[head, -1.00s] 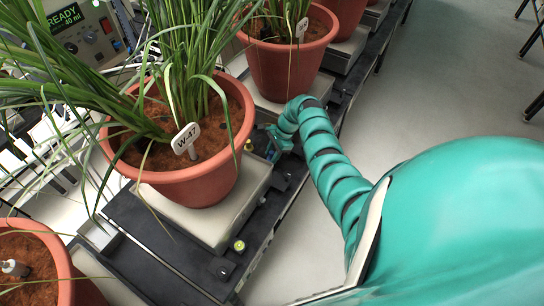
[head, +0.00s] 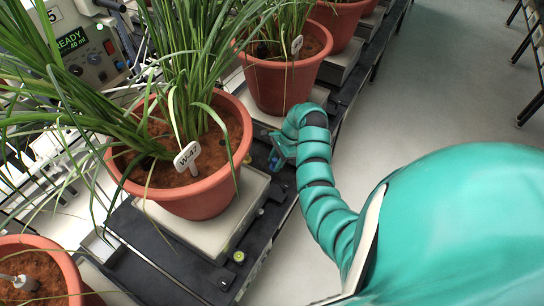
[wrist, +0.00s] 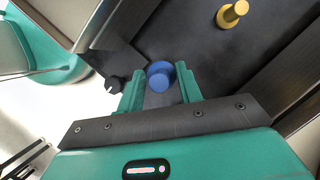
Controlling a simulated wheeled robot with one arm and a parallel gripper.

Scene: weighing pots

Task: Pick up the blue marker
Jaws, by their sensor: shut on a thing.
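The blue marker (wrist: 159,77) shows end-on in the wrist view as a round blue top on a short shaft. My gripper (wrist: 159,85) is shut on it, with one green finger on each side. In the head view my gripper (head: 279,153) is small and partly hidden by my arm, just right of the pot labelled W-47 (head: 203,198). Only a small bit of blue shows there. Whether the marker's lower end touches the dark bench is hidden.
A yellow peg (wrist: 231,14) stands on the dark surface beyond the marker. A black knob (wrist: 113,84) sits to the left. Potted plants stand on pale scales (head: 205,232) along the dark bench (head: 165,262). Open floor (head: 430,95) lies to the right.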

